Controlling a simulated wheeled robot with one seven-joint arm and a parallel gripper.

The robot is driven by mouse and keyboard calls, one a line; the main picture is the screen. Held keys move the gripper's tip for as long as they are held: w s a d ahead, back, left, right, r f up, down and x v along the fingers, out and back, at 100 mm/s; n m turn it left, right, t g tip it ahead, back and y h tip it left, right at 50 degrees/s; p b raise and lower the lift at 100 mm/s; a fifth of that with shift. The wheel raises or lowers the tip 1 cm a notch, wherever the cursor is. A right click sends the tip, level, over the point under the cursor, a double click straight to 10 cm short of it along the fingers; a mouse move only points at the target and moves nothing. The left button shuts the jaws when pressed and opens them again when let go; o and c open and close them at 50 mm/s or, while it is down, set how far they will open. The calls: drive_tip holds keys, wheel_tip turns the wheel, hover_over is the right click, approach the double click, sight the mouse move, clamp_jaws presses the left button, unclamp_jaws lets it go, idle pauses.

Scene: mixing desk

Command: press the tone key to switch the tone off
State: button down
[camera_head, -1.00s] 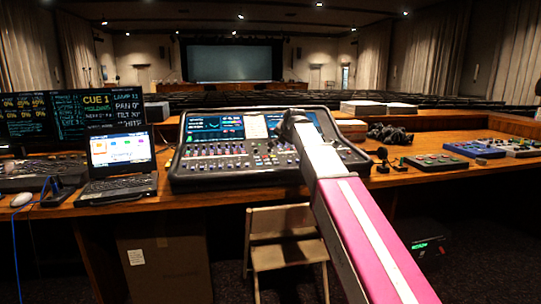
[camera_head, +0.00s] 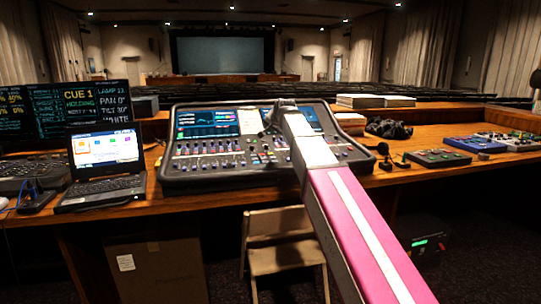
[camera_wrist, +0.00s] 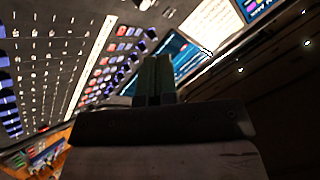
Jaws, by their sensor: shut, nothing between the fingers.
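The mixing desk (camera_head: 178,178) stands on the wooden counter, with rows of faders and keys below lit screens. My arm reaches over its right half. In the wrist view my gripper (camera_wrist: 156,62) is shut and empty, its fingers in front of the desk face. A slanted row of red and blue keys (camera_wrist: 112,62) lies left of the fingers, and a lit screen (camera_wrist: 186,58) lies to their right. I cannot tell which key is the tone key, nor whether the fingertips touch anything. In the head view the fingers are too small to make out.
An open laptop (camera_head: 103,165) stands left of the desk, with monitors (camera_head: 82,108) behind it. A small microphone (camera_head: 384,156), dark headphones (camera_head: 388,128) and small control boxes (camera_head: 438,157) stand to the right. A folding chair (camera_head: 274,245) is below the counter.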

sight(272, 154)
drive_tip(key=shift+w+a+f, duration=0.1)
drive_tip(key=shift+w+f, duration=0.1)
drive_tip(key=shift+f, duration=1.75)
drive_tip(key=shift+w+f, duration=0.15)
drive_tip(key=shift+f, duration=1.75)
drive_tip(key=shift+f, duration=0.15)
drive_tip(key=shift+f, duration=0.3)
drive_tip(key=shift+w+f, duration=0.1)
drive_tip(key=shift+f, duration=0.2)
drive_tip(key=shift+r, duration=0.75)
drive_tip(key=shift+r, duration=0.15)
drive_tip(key=shift+s+r, duration=0.2)
drive_tip(key=shift+r, duration=1)
drive_tip(key=shift+s+r, duration=0.15)
drive_tip(key=shift+r, duration=1)
